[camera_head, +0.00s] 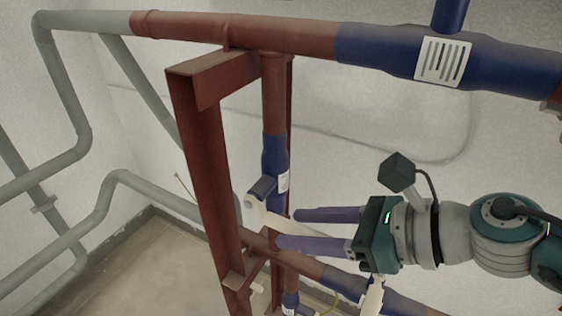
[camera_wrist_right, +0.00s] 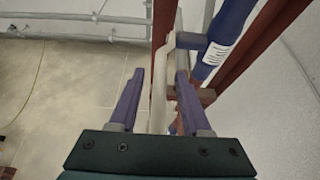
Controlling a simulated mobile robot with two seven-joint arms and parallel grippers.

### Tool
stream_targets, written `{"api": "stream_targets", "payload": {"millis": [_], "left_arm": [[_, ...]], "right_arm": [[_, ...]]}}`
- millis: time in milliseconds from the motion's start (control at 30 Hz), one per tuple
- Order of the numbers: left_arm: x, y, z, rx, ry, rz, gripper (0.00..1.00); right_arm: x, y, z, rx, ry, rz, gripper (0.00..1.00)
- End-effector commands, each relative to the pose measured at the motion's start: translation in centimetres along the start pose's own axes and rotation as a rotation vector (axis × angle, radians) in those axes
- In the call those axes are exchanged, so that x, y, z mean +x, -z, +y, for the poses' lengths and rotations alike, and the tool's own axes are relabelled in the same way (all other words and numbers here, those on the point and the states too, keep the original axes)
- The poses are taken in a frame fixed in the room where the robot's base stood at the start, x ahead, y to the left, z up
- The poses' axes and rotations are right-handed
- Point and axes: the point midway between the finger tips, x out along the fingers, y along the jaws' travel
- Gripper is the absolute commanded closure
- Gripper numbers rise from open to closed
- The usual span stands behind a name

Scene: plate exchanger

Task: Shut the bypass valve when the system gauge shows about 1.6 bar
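The bypass valve seems to be the blue valve body (camera_head: 274,160) on the vertical red pipe, with a cream lever (camera_head: 262,214) sloping down to the right from it. My right gripper (camera_head: 288,229) comes in from the right with its purple fingers apart, at the lever. In the right wrist view the lever (camera_wrist_right: 159,95) runs between the open fingers, closer to the right finger; contact cannot be made out. The blue body shows there (camera_wrist_right: 228,30) at the upper right. No system gauge is in view. My left gripper is not in view.
A red steel frame post (camera_head: 207,150) stands just left of the valve. A red and blue pipe (camera_head: 290,36) crosses above, with a white striped label (camera_head: 444,61). Another cream lever (camera_head: 373,297) lies below my right gripper. Grey pipes (camera_head: 60,90) run along the left wall.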

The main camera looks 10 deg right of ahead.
Motion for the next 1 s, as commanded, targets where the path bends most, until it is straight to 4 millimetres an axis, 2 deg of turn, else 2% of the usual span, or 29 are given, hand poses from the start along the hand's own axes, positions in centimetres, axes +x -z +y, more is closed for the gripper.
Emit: {"api": "stream_targets", "payload": {"millis": [333, 733, 900, 1000], "left_arm": [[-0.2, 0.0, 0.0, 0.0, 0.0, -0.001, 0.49], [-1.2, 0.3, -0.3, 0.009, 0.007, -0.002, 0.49], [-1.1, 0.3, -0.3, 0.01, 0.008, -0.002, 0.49], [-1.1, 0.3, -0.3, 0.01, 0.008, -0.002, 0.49]], "right_arm": [[-0.6, 0.1, 0.0, 0.0, 0.001, 0.002, 0.49], [-8.0, 0.1, 0.0, -0.002, 0.0, 0.006, 0.49], [-9.7, 0.2, 0.0, 0.0, 0.0, 0.003, 0.49], [-10.0, 0.0, 0.0, 0.0, -0.001, 0.001, 0.49]]}}
